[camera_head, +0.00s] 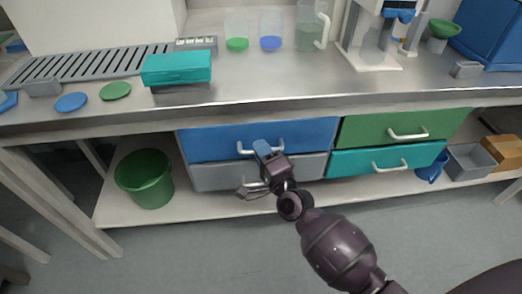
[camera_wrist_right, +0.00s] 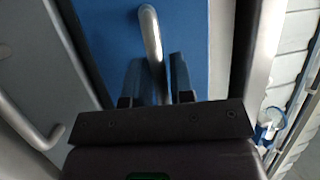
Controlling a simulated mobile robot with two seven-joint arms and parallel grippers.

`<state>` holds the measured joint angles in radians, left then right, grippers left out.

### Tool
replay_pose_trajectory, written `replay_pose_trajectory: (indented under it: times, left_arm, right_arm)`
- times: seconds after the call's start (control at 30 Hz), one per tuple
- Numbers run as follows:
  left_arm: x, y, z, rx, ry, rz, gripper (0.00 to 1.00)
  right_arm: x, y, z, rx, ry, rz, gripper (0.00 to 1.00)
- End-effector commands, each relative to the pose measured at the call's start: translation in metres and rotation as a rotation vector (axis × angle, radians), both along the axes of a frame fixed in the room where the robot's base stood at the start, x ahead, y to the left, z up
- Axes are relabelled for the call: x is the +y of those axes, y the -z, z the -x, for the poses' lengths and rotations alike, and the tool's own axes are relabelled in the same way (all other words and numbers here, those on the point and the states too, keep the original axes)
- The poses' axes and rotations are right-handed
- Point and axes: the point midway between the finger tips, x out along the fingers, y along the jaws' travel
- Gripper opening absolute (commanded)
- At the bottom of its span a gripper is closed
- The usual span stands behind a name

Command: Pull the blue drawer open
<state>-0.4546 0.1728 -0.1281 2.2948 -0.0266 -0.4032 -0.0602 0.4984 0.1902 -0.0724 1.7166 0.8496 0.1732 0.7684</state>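The blue drawer (camera_head: 215,140) is at the upper left of the drawer block under the bench. Its front looks flush with the block. Its white bar handle (camera_head: 245,149) is partly hidden by my right gripper (camera_head: 264,150). In the right wrist view, the handle (camera_wrist_right: 150,35) runs down between the two fingers of my right gripper (camera_wrist_right: 157,78), with the blue front (camera_wrist_right: 187,30) behind. The fingers are close on either side of the handle and look closed on it. My left gripper is in neither view.
A grey drawer (camera_head: 220,177) with its own handle lies directly below. Green (camera_head: 365,130) and teal (camera_head: 350,163) drawers are to the right. A green bucket (camera_head: 145,180) stands left on the lower shelf. The floor in front is clear apart from my arm.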

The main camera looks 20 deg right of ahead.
Motion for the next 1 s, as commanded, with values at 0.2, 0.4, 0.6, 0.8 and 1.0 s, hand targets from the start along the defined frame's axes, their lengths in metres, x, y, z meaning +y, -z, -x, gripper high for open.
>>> replay_pose_trajectory:
  times: [0.2,0.4,0.6,0.8,1.0]
  left_arm:
    - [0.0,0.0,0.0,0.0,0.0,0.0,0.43]
    - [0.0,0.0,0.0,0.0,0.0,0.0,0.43]
    - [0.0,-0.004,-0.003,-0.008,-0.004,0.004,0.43]
    - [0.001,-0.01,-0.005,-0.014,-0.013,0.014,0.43]
    - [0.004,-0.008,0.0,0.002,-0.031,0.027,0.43]
  right_arm:
    - [0.0,0.0,0.0,0.0,0.0,0.0,0.0]
    - [0.0,0.0,0.001,0.0,0.0,0.0,0.0]
    - [0.004,-0.001,0.012,0.0,-0.001,-0.001,0.0]
    - [0.013,-0.003,0.046,0.0,-0.001,-0.002,0.0]
    - [0.028,-0.003,0.098,-0.001,0.0,-0.002,0.0]
